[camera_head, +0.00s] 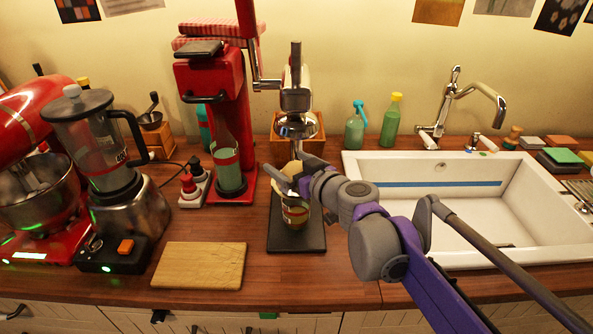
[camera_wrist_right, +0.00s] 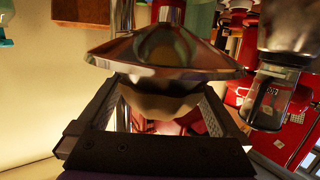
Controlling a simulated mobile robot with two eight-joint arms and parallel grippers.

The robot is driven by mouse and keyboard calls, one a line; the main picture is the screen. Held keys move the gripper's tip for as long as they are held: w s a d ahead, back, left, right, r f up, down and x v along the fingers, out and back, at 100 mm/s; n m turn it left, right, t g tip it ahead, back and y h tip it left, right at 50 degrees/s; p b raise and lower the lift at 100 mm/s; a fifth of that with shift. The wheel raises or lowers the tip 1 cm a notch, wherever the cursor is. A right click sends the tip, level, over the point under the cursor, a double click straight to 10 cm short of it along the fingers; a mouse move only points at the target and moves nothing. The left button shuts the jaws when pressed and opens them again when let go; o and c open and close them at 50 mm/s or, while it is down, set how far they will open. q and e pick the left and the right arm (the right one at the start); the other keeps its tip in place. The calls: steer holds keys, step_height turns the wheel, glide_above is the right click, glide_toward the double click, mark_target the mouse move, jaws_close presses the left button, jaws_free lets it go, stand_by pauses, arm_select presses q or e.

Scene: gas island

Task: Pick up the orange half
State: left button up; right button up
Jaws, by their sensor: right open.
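The orange half appears to be the pale tan rounded piece (camera_head: 293,168) at the juicer press, just under its chrome cone (camera_head: 296,126). It also shows in the right wrist view as a tan piece (camera_wrist_right: 160,105) below the cone, between my fingers. My right gripper (camera_head: 284,178) is open, with a finger on either side of it. I cannot tell whether the fingers touch it. The gripper hides part of the piece and of the labelled cup (camera_head: 295,213) below. My left gripper is not in view.
The press stands on a dark base (camera_head: 297,240). A red machine (camera_head: 215,90) with a glass bottle stands to its left, near a blender (camera_head: 110,150). A wooden board (camera_head: 200,265) lies at front left. A white sink (camera_head: 450,165) is right, with bottles (camera_head: 391,115) behind.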

steer(key=c, duration=1.4)
steer(key=shift+r, duration=0.1)
